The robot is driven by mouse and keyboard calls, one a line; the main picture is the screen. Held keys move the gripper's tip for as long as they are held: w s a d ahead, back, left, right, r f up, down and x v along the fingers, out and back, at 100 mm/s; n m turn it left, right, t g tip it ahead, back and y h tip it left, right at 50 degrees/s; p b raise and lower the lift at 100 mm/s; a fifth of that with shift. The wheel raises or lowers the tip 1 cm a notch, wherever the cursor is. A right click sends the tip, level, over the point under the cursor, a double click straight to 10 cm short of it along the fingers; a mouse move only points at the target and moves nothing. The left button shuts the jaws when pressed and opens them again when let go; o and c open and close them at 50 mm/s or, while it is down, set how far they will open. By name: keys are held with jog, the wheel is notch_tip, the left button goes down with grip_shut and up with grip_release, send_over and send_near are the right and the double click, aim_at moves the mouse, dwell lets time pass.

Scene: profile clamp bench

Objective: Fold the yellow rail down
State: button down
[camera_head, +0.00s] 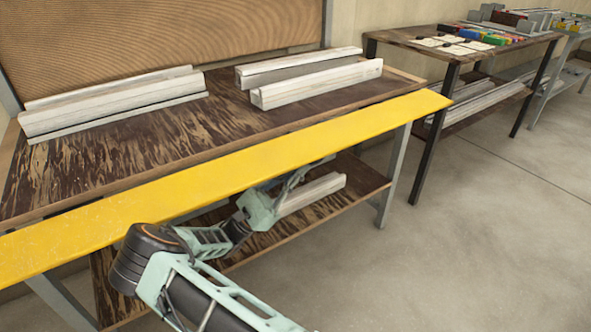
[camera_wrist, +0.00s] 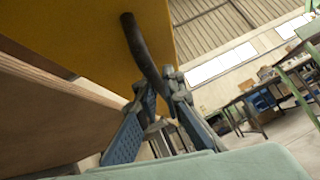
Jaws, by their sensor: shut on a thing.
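The yellow rail (camera_head: 230,175) is a long flat board running along the whole front edge of the bench (camera_head: 120,165) in the head view. In the wrist view the rail (camera_wrist: 95,40) fills the upper left, with a dark curved handle (camera_wrist: 143,52) on its face. My gripper (camera_wrist: 160,90) has its two fingers around the lower end of this handle and is shut on it. In the head view my arm reaches under the rail, and the fingertips are hidden behind it.
Pale profiles lie on the bench top at left (camera_head: 115,100) and right (camera_head: 315,82). Another pale profile (camera_head: 312,192) lies on the lower shelf (camera_head: 250,240), near my arm. A second table (camera_head: 415,40) with cards and coloured blocks stands at right. The floor (camera_head: 480,220) is clear.

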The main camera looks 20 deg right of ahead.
jog(key=shift+r, duration=0.1)
jog(key=c, duration=2)
grip_release()
jog(key=shift+c, duration=0.2)
jog(key=v, duration=1.2)
